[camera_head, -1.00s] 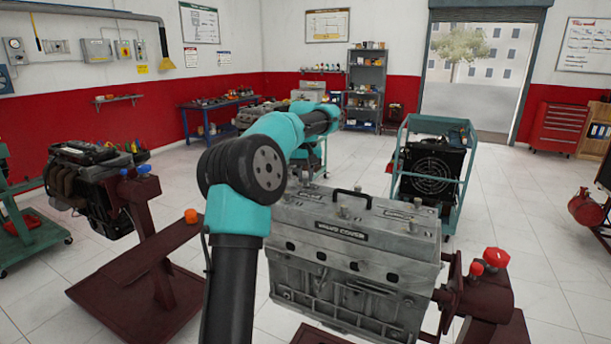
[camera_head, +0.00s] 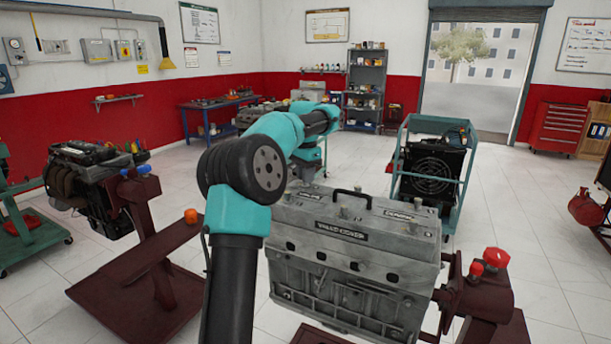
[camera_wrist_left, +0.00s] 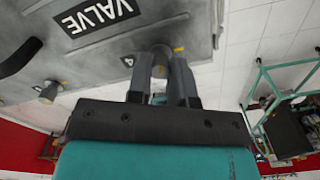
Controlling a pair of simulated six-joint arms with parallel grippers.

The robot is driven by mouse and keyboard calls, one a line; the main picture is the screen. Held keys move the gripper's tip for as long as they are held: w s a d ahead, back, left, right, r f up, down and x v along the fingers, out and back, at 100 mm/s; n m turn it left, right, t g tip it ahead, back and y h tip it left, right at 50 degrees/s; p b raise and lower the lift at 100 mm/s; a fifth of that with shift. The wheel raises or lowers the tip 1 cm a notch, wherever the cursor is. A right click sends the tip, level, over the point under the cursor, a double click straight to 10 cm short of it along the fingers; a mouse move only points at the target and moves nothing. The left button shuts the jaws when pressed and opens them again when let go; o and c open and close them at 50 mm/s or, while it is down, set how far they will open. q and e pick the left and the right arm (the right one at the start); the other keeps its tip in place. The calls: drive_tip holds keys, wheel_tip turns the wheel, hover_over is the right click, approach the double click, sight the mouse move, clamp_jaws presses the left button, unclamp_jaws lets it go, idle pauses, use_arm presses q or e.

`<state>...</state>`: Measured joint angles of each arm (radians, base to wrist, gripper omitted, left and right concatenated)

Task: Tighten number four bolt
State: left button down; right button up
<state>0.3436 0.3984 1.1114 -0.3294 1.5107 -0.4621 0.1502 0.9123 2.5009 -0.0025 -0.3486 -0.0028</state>
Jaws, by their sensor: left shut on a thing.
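The grey engine block (camera_head: 345,270) with its valve cover (camera_head: 375,221) stands in front of me, and several bolts stick up from the cover. In the left wrist view, the number four bolt (camera_wrist_left: 161,49) stands on the cover (camera_wrist_left: 95,50) beside a small yellow "4" label. My left gripper (camera_wrist_left: 164,68) has its two fingers around this bolt and is shut on it. In the head view my left gripper (camera_head: 306,172) is at the far left end of the cover, mostly hidden by my arm. My right gripper is not in view.
A black handle (camera_head: 353,196) rises from the cover. Another bolt (camera_wrist_left: 47,92) stands near the cover's edge in the left wrist view. A teal cart (camera_head: 433,170) with a black fan unit stands behind right. Another engine (camera_head: 88,185) on a dark red stand is at left.

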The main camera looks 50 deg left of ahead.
use_arm(q)
drive_tip(key=m, duration=1.2)
drive_tip(key=shift+m, duration=0.3)
drive_tip(key=c, duration=1)
unclamp_jaws()
drive_tip(key=shift+r, duration=0.1)
